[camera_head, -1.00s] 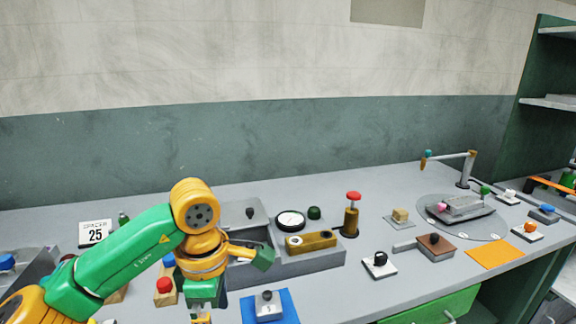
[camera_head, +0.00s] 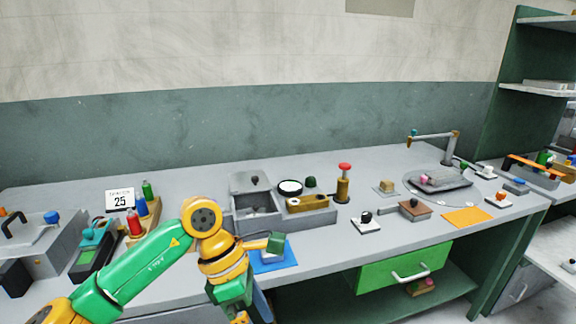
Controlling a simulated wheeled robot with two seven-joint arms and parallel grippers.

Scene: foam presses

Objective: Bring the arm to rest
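One arm of mine, green and yellow, comes in from the lower left and reaches over the front of the grey workbench (camera_head: 330,240). It is my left arm. Its wrist bends down at the bench's front edge, and its gripper fingers are cut off or hidden at the bottom of the picture, so I cannot see whether they are open or shut. My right arm is not in view. A blue mat (camera_head: 288,254) lies just right of my wrist, partly covered by it.
Near the arm stand a grey box (camera_head: 262,222) with compartments, a red-topped plunger (camera_head: 344,180) and a rack of bottles (camera_head: 140,222). A green drawer (camera_head: 400,268) with a white handle is under the bench. Open floor lies at lower right.

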